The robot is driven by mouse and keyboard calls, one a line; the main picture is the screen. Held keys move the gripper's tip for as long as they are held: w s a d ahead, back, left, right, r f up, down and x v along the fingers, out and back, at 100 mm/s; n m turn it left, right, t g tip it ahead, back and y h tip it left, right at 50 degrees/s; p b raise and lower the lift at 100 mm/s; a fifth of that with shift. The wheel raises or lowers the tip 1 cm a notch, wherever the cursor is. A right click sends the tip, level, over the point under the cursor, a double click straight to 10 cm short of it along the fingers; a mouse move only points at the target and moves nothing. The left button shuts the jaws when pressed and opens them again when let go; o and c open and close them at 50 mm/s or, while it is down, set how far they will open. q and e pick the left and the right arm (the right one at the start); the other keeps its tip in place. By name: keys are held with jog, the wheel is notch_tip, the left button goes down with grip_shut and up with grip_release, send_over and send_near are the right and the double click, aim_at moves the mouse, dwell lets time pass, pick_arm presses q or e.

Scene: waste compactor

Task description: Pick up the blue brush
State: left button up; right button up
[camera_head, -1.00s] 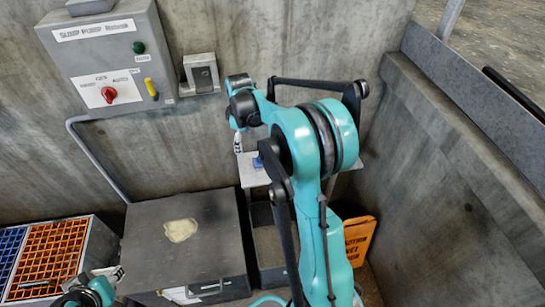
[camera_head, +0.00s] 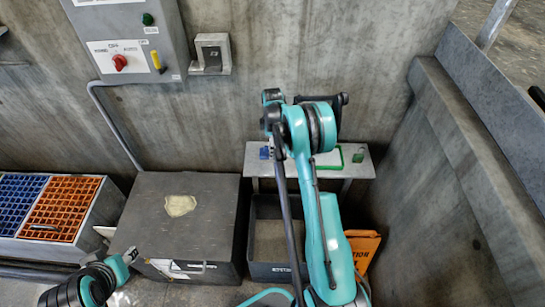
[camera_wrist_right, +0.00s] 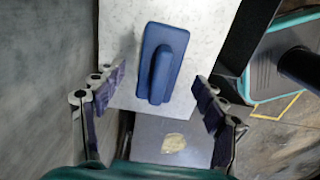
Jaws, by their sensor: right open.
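The blue brush (camera_wrist_right: 162,62) lies on a light grey shelf (camera_wrist_right: 118,45) in the right wrist view, with its raised handle along its middle. My right gripper (camera_wrist_right: 162,84) is open, its two fingers apart on either side of the brush's near end, and it holds nothing. In the head view a small part of the blue brush (camera_head: 265,153) shows on the shelf, left of my right arm.
A green-edged tray (camera_head: 330,160) and a small green item (camera_head: 358,156) sit on the shelf, right of my right arm. A grey box (camera_head: 180,235) and a dark bin (camera_head: 270,271) stand below. Concrete walls close in behind and right; a control box (camera_head: 128,40) hangs on the wall.

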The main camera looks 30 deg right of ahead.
notch_tip(320, 180, down, 3)
jog(key=shift+r+b, duration=0.15)
jog(key=shift+b, duration=0.15)
pick_arm(q)
jog(key=shift+f, duration=0.55)
pick_arm(e)
jog(key=shift+r, duration=0.1)
jog(key=shift+c, duration=1.3)
jog(key=c, duration=1.1)
notch_tip(320, 180, up, 4)
jog(key=shift+r+p, duration=0.25)
jog(key=shift+p, duration=0.9)
pick_arm(q)
notch_tip(320, 180, up, 5)
jog(key=p, duration=0.3)
jog(key=shift+r, duration=0.2)
pick_arm(e)
jog(key=s+r, duration=0.2)
jog(key=s, duration=0.2)
jog(key=s+a+r, duration=0.1)
jog(key=s+r, duration=0.1)
jog(key=s, duration=0.1)
jog(key=s+r, duration=0.2)
jog(key=s, duration=0.2)
jog(key=shift+s+a+r, duration=0.25)
jog(key=shift+s+a, duration=0.05)
jog(key=shift+a, duration=0.05)
